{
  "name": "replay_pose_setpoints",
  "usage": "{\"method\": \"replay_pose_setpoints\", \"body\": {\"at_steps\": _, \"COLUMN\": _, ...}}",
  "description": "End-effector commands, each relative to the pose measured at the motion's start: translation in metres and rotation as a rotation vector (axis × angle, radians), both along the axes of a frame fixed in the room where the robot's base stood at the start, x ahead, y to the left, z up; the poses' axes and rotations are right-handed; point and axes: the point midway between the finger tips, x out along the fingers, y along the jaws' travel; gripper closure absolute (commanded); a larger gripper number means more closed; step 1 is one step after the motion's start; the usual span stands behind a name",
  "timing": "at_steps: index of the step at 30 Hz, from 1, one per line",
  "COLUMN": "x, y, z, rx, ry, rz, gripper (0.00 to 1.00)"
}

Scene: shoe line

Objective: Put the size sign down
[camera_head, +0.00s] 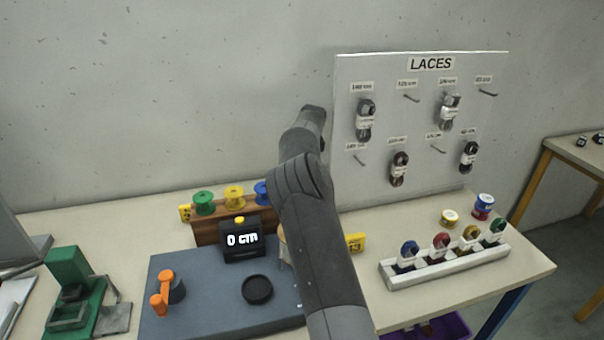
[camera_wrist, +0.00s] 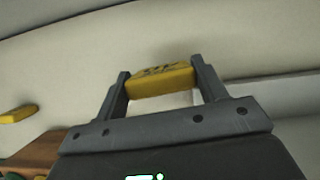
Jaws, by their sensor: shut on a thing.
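My gripper (camera_wrist: 158,68) is shut on a yellow size sign (camera_wrist: 160,83) in the wrist view, with one finger at each end of it. Dark marks show on the sign's face, too blurred to read. The pale tabletop (camera_wrist: 240,45) fills the view behind it; I cannot tell whether the sign touches it. In the head view my arm hides the gripper. A yellow sign (camera_head: 355,242) shows just right of the arm, likely the held one.
Another yellow sign (camera_head: 184,212) stands left of the wooden spool rack (camera_head: 205,231). The display reading 0 cm (camera_head: 242,240) is on the grey mat (camera_head: 210,315). A lace tray (camera_head: 445,270) and the LACES board (camera_head: 420,130) are at the right.

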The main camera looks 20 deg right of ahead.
Motion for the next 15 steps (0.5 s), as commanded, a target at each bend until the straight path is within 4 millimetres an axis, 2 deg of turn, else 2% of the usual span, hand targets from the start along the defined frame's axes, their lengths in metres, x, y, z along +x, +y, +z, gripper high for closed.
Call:
{"method": "replay_pose_setpoints", "body": {"at_steps": 4, "x": 0.0, "y": 0.012, "z": 0.016, "rx": 0.001, "ry": 0.003, "rz": 0.041, "gripper": 0.59}}
{"method": "replay_pose_setpoints", "body": {"at_steps": 7, "x": -0.002, "y": 0.04, "z": 0.018, "rx": 0.001, "ry": 0.013, "rz": 0.139, "gripper": 0.59}}
{"method": "replay_pose_setpoints", "body": {"at_steps": 11, "x": -0.009, "y": 0.098, "z": 0.017, "rx": 0.002, "ry": 0.026, "rz": 0.357, "gripper": 0.59}}
{"method": "replay_pose_setpoints", "body": {"at_steps": 15, "x": -0.023, "y": 0.168, "z": 0.017, "rx": 0.001, "ry": 0.03, "rz": 0.629, "gripper": 0.59}}
